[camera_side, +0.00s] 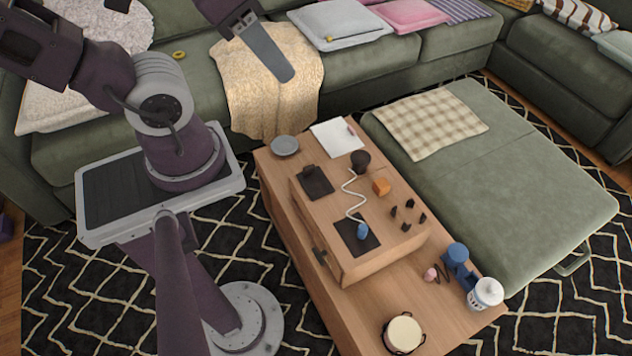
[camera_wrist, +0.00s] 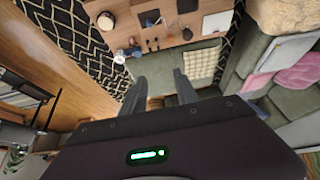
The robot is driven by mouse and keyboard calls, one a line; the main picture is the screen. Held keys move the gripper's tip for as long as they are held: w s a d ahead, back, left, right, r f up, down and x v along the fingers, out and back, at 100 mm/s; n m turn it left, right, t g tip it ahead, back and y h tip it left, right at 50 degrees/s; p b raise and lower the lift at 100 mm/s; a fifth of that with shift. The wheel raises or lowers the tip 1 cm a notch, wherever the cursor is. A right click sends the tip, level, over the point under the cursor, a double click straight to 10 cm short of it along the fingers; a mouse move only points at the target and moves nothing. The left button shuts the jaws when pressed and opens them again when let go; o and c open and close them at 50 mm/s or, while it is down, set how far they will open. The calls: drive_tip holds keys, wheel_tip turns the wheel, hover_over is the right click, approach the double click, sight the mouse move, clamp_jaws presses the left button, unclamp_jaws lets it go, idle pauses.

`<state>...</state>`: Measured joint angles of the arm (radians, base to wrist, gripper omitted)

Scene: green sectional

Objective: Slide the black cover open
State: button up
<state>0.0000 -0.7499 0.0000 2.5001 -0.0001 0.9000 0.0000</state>
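A black square cover (camera_side: 317,183) with a small raised black handle lies on top of a wooden box (camera_side: 377,262). A second black square (camera_side: 350,243) lies nearer the camera on the same box, with a blue piece on it. A white wavy wire (camera_side: 351,195) stands between the two squares. Dark squares also show small at the top of the wrist view, where details are too small to tell. My gripper (camera_wrist: 159,74) is open and empty, with its two fingers apart. In the side view its finger (camera_side: 270,55) is high above the sofa, away from the box.
The box stands on a wooden table (camera_side: 450,322). Around it are a grey dish (camera_side: 285,146), white paper (camera_side: 337,138), dark cup (camera_side: 361,160), orange block (camera_side: 381,187), several small black pieces, blue object (camera_side: 457,255), white lantern (camera_side: 485,293) and round pot (camera_side: 403,334). Green sofas border the table.

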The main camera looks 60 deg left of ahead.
drive_tip(key=shift+c, duration=0.2)
idle(0.3)
drive_tip(key=w+a+f+g, duration=0.1)
drive_tip(key=w+a+f, duration=0.35)
drive_tip(key=w, duration=0.25)
drive_tip(key=w+a+f+g+y, duration=0.1)
drive_tip(key=w+a+f, duration=0.3)
drive_tip(key=w+f, duration=0.15)
drive_tip(key=w+a+f+g, duration=0.1)
drive_tip(key=w+a+f, duration=0.3)
drive_tip(key=w, duration=0.4)
drive_tip(key=g+h, duration=0.1)
drive_tip(key=g, duration=0.2)
hover_over(309, 166)
wheel_tip(309, 166, down, 33)
drive_tip(key=shift+f, duration=0.1)
wheel_tip(309, 166, down, 7)
drive_tip(key=shift+r, duration=0.2)
